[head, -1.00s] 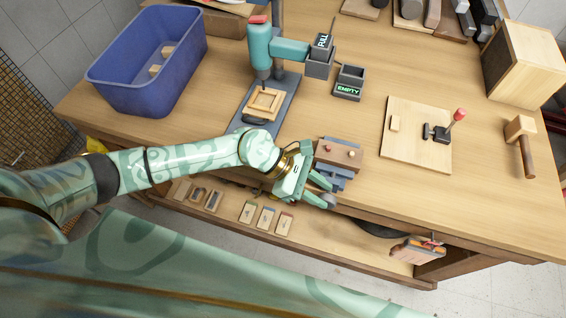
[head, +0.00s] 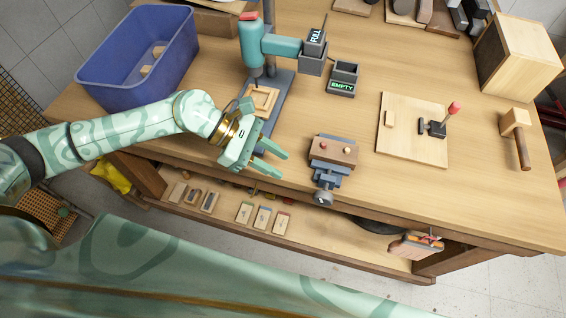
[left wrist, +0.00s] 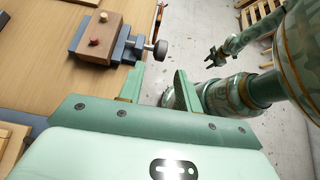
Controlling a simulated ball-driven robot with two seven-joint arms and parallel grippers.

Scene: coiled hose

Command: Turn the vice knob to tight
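The vice (head: 332,165) sits at the bench's front edge, a blue-grey body with a brown wooden block on top that carries a red and a pale peg. Its round grey knob (head: 323,198) sticks out past the edge. My left gripper (head: 283,165) is open and empty, left of the vice and apart from it. In the left wrist view the knob (left wrist: 160,50) lies beyond the open fingers, and the vice block (left wrist: 103,38) is at the upper left. My right gripper (left wrist: 215,57) shows small in that view, away from the bench; its opening is unclear.
A drill press (head: 253,45) stands behind my left gripper, with a blue bin (head: 140,85) to its left. A board with a red-tipped lever (head: 452,108) and a mallet (head: 517,135) lie to the right. A lower shelf (head: 310,250) runs under the bench.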

